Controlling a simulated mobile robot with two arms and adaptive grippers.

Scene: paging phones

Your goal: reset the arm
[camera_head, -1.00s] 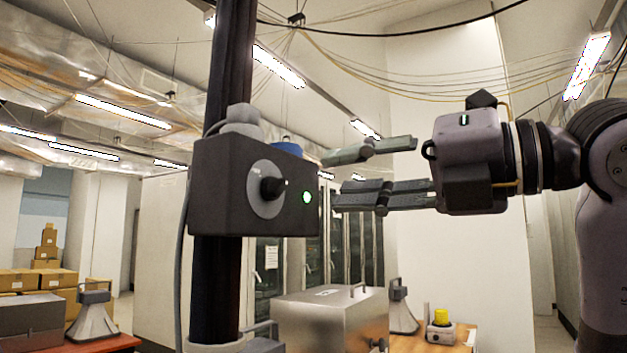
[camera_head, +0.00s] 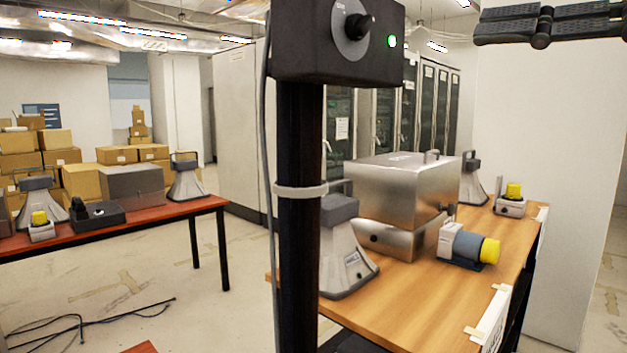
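My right gripper (camera_head: 545,24) shows at the top right edge, with only its dark fingers in view. A finger bar and its joint are visible, but the frame cuts off the rest, so its opening is unclear. It is to the right of a black box (camera_head: 300,45) with a round dial, a black knob and a lit green light, mounted on a dark post (camera_head: 300,235). A gap separates the fingers from the box. My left gripper is not in view.
A wooden table (camera_head: 400,300) at right holds a metal case (camera_head: 395,190), grey horn speakers (camera_head: 342,255) and a yellow-capped device (camera_head: 470,246). A red table (camera_head: 150,213) at left holds a grey box (camera_head: 132,183). Cables (camera_head: 90,325) lie on the floor; cardboard boxes (camera_head: 85,182) stand behind.

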